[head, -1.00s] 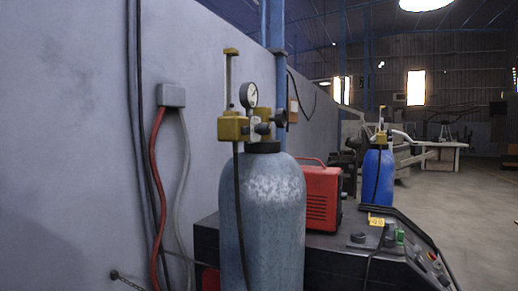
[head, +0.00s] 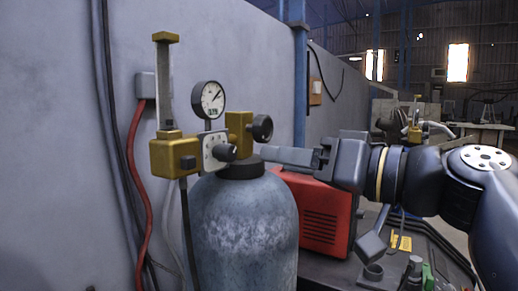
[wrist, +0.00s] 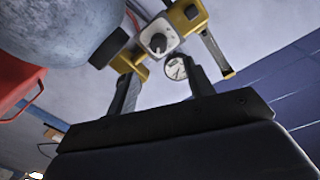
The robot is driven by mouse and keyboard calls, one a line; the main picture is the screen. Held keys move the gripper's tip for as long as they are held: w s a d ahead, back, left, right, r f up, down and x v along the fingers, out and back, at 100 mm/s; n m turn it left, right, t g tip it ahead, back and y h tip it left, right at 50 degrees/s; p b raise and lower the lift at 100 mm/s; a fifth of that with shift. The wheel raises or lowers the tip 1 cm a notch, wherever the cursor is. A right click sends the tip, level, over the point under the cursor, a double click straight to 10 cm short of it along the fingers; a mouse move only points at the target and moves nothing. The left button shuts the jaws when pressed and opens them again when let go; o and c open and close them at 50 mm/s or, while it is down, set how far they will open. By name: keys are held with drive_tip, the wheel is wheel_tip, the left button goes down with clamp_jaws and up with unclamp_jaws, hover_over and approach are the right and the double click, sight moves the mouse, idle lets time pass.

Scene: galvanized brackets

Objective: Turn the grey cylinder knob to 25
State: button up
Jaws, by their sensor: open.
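The grey cylinder knob (head: 226,152) sticks out from a white dial plate (head: 209,140) on the yellow valve block above the gas cylinder (head: 245,215). In the wrist view the knob (wrist: 158,43) shows face-on, with marks around it on the plate too small to read. My gripper (head: 264,154) reaches in from the right, its fingertips close to the knob. In the wrist view my gripper (wrist: 157,68) is open and empty, and the knob lies beyond the tips, roughly between them. In the head view the fingers overlap, so the exact gap to the knob is unclear.
A round gauge (head: 209,99) stands above the valve block. A black side knob (head: 262,127) sits close above my fingers. A red box (head: 320,215) is below my arm, and the wall is behind.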

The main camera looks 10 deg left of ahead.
sight(233, 154)
drive_tip(key=p+x, duration=0.3)
drive_tip(key=x, duration=0.7)
drive_tip(key=shift+f, duration=0.1)
drive_tip(key=c, duration=1)
drive_tip(key=shift+o, duration=0.2)
drive_tip(key=shift+m, duration=0.4)
drive_tip(key=m, duration=0.4)
drive_tip(key=shift+w+m, duration=0.1)
drive_tip(key=shift+m, duration=0.3)
drive_tip(key=m+p, duration=0.1)
drive_tip(key=m, duration=0.2)
drive_tip(key=shift+g+h, duration=0.3)
drive_tip(key=shift+m+p, duration=0.45)
drive_tip(key=shift+m, duration=0.95)
